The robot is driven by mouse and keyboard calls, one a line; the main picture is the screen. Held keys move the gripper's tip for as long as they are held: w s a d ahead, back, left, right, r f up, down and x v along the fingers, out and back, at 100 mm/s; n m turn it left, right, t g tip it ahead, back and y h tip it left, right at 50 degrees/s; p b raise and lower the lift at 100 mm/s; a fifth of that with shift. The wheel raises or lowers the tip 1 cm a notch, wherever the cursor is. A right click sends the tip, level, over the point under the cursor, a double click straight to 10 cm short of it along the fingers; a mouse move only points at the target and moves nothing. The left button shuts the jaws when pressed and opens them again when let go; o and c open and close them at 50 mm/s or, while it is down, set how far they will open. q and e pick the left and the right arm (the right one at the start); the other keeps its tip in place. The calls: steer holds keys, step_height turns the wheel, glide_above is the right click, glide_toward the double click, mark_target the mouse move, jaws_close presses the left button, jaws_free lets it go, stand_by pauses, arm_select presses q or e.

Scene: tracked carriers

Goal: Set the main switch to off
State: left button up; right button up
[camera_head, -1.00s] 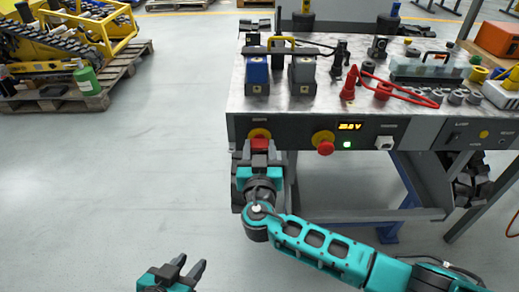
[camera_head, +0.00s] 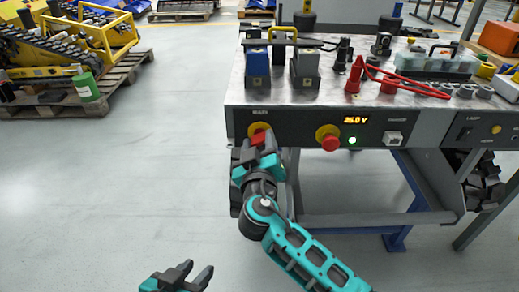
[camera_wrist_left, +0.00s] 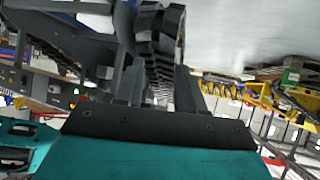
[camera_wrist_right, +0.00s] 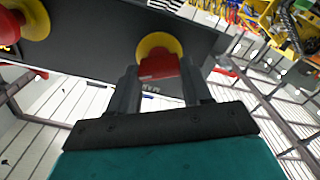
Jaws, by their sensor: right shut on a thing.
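The main switch is a red handle (camera_head: 258,138) on a yellow disc, on the left of the bench's dark front panel under the word MAIN. My right gripper (camera_head: 262,148) is shut on this handle and hides part of it. In the right wrist view the red handle (camera_wrist_right: 158,67) sits between the two fingers (camera_wrist_right: 160,82), with the yellow disc behind it. The handle looks tilted in the head view. My left gripper (camera_head: 192,275) is low at the bottom of the head view, open and empty, away from the bench.
The bench top (camera_head: 330,95) carries several devices and a red cable. Floor to the left is clear up to a pallet (camera_head: 90,106).

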steer(key=n+p, duration=0.1)
steer(key=n, duration=0.5)
steer(key=shift+f+n, duration=0.1)
steer(key=shift+n, duration=0.2)
steer(key=n+p, duration=0.1)
steer(key=n, duration=0.1)
steer(key=shift+n, duration=0.3)
steer(key=shift+f+n+p, duration=0.1)
steer(key=shift+n+p, duration=0.3)
steer(key=shift+n, duration=0.8)
arm_select(q)
steer(key=shift+s+a+r+y, duration=0.15)
steer(key=shift+a+r+y, duration=0.15)
steer(key=shift+a+r, duration=0.3)
arm_select(e)
steer(key=shift+n, duration=0.4)
arm_select(q)
steer(key=shift+f, duration=0.1)
steer(key=shift+d+r, duration=0.1)
steer(key=shift+r, duration=0.15)
arm_select(e)
steer(key=o, duration=1.1)
steer(key=shift+a, duration=0.1)
steer(key=shift+c, duration=0.2)
